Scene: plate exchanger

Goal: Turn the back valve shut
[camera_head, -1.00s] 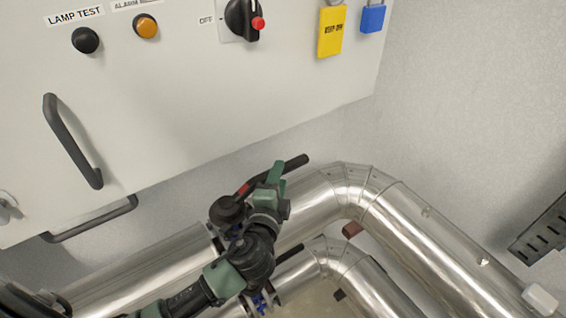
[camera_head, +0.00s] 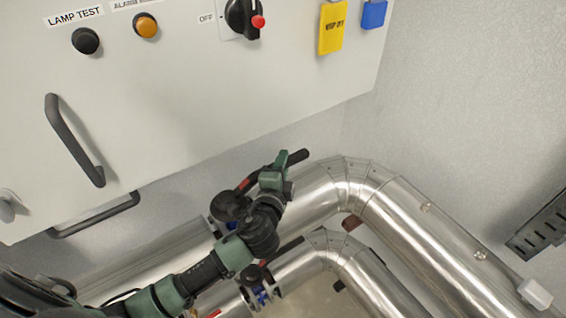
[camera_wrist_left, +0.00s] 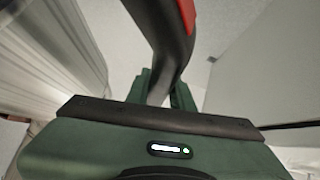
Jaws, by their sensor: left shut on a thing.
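The back valve's lever is a black handle (camera_head: 298,155) with a red mark, above the large rear silver pipe. It slants up to the right from the valve. My left gripper (camera_head: 279,170), green and black, is shut around the lever between its red mark and its free end. In the left wrist view the black lever (camera_wrist_left: 172,55), with its red part at the top, runs down between the green fingers (camera_wrist_left: 160,92). My wrist and arm hide much of the valve body. My right gripper is not in view.
A front valve (camera_head: 262,292) with a black lever sits on the nearer, thinner pipe (camera_head: 300,262), close below my arm. A white control panel (camera_head: 200,110) with knobs and handles overhangs behind. The pipes bend toward the lower right. A slotted dark bracket (camera_head: 541,226) is at right.

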